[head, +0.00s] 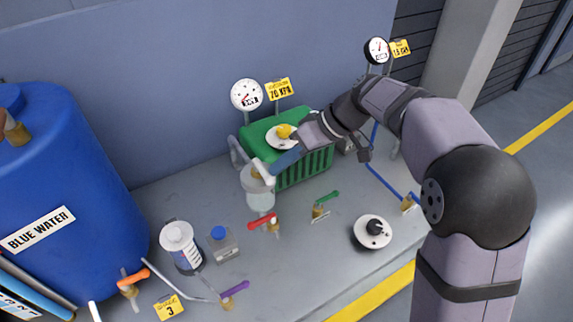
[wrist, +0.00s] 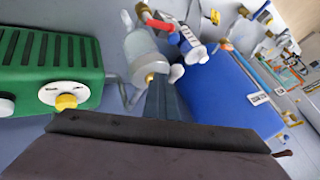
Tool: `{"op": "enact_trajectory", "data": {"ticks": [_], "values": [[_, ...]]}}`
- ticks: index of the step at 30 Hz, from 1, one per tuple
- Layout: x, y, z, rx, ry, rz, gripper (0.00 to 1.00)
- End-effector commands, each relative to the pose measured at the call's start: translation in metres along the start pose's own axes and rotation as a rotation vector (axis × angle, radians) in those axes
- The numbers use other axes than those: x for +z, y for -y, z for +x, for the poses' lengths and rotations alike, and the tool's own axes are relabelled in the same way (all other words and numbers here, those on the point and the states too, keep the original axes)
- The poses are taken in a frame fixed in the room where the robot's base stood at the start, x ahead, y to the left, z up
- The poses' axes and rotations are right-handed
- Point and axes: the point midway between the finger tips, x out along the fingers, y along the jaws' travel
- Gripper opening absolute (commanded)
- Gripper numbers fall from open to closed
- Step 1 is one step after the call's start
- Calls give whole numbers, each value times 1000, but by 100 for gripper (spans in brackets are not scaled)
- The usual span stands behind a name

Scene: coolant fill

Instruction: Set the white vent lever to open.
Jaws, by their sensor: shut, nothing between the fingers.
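A white lever (head: 264,172) sits on a brass fitting at the top of a clear reservoir (head: 259,197) in front of the green box. In the wrist view the white lever (wrist: 177,73) is beside the brass fitting (wrist: 150,78) of the clear reservoir (wrist: 141,50). My gripper (head: 276,168) is shut and empty, its blue-grey fingers reaching down-left to the lever. In the wrist view my gripper (wrist: 164,84) ends close beside the lever and brass fitting. I cannot tell whether it touches the lever, and the lever's exact angle is partly hidden.
The green ribbed box (head: 303,173) with a yellow-knobbed white dial (head: 283,132) lies beneath my wrist. Red (head: 263,221) and green (head: 329,196) valve levers stand in front. A blue barrel (head: 70,170) is left. A black-knobbed white disc (head: 368,238) sits front right.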

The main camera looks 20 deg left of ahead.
Motion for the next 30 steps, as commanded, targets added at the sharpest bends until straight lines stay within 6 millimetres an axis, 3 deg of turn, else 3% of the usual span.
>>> {"op": "enact_trajectory", "data": {"ticks": [10,17,23,30], "values": [[5,6,5,-22,21,0,0],[7,-9,0,-18,18,4,0],[9,-40,-14,-7,6,7,0],[10,-40,-61,-1,0,0,0]]}}
